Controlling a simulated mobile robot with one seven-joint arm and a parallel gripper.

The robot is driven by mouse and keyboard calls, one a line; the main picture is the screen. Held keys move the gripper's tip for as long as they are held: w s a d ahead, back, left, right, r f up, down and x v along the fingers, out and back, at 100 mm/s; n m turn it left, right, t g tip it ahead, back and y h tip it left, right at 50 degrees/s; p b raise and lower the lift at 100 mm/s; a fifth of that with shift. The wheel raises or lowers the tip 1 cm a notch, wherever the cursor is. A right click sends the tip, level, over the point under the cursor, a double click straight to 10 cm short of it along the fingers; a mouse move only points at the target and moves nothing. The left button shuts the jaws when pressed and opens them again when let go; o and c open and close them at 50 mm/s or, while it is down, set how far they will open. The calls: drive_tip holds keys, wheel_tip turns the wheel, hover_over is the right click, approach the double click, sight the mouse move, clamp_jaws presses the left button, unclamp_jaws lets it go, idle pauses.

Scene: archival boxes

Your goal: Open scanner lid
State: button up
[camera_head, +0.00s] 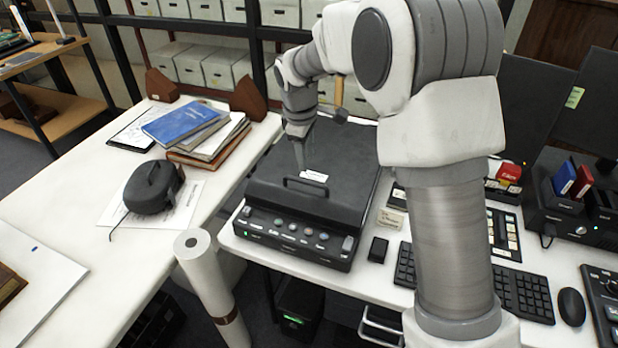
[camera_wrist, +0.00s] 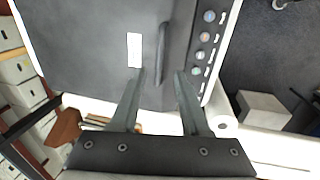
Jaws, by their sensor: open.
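The black scanner (camera_head: 296,246) stands on the white desk with a row of buttons along its front. Its dark lid (camera_head: 260,190) lies shut, with a raised bar handle (camera_head: 306,184) near the front edge and a white label (camera_head: 314,175) behind it. My gripper (camera_head: 299,160) hangs above the lid, just behind the handle. In the wrist view the lid (camera_wrist: 85,45) fills the upper left, and the handle (camera_wrist: 162,52) lies ahead of the gap between the fingers. My gripper (camera_wrist: 160,75) is open with nothing between its fingers. I cannot tell whether a fingertip touches the lid.
A white table (camera_head: 50,190) at left holds a black device (camera_head: 153,186) and a stack of books (camera_head: 195,130). A white paper roll (camera_head: 203,275) stands before the gap between the tables. Right of the scanner are a keyboard (camera_head: 520,290) and a mouse (camera_head: 572,307).

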sight(310, 182)
drive_tip(key=f, duration=0.3)
drive_tip(key=w+f, duration=0.1)
drive_tip(key=f, duration=0.4)
drive_tip(key=shift+w+d+f, duration=0.3)
clamp_jaws()
idle(1.0)
